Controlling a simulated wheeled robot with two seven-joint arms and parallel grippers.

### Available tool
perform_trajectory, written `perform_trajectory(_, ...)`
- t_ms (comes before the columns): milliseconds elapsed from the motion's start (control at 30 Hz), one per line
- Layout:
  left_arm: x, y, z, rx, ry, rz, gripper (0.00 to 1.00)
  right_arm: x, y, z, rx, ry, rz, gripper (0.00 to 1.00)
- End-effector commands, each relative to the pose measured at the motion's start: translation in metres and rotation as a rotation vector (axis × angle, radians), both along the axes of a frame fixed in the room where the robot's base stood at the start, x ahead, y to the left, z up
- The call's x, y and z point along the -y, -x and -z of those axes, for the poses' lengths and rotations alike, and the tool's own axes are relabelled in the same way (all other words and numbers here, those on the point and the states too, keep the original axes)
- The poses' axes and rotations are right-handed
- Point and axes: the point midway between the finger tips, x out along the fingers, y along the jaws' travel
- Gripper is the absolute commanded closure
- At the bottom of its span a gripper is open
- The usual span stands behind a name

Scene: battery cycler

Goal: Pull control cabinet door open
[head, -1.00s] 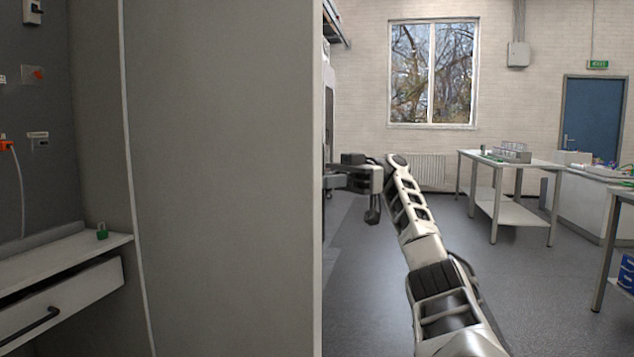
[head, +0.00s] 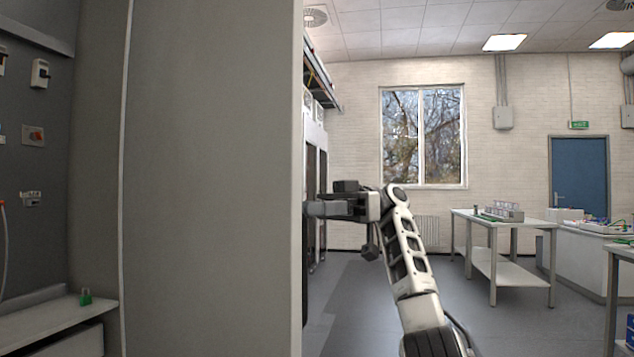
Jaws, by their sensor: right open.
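The control cabinet door (head: 212,180) is a tall grey panel that stands swung out and fills the left middle of the head view. The dark grey cabinet interior (head: 45,160) shows to its left. My right gripper (head: 312,209) is open at the door's right edge. Its fingertips are partly hidden behind that edge, so I cannot tell whether they touch the door. The door's handle is not visible. My left gripper is not in view.
Inside the cabinet are switches, a shelf (head: 50,318) and a green padlock (head: 86,297). Tall equipment (head: 314,150) stands behind my right gripper. White workbenches (head: 500,222) stand at the right. The grey floor (head: 385,310) between is clear.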

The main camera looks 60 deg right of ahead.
Motion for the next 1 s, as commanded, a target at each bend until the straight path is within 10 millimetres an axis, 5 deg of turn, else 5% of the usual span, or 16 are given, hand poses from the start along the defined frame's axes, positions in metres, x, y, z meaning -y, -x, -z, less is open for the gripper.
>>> perform_trajectory(100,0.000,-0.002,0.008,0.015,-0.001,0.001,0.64,-0.025,0.024,-0.017,0.039,0.010,-0.008,0.68)
perform_trajectory(400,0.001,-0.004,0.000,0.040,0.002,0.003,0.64,-0.069,0.046,-0.043,0.027,0.005,-0.006,0.68)
perform_trajectory(833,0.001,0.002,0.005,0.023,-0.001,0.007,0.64,-0.079,0.051,-0.048,0.023,0.001,-0.006,0.68)
perform_trajectory(967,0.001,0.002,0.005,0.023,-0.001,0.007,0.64,-0.079,0.051,-0.048,0.022,0.002,-0.006,0.99)
perform_trajectory(1000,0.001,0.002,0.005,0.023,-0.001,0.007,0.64,-0.079,0.051,-0.048,0.022,0.002,-0.006,1.00)
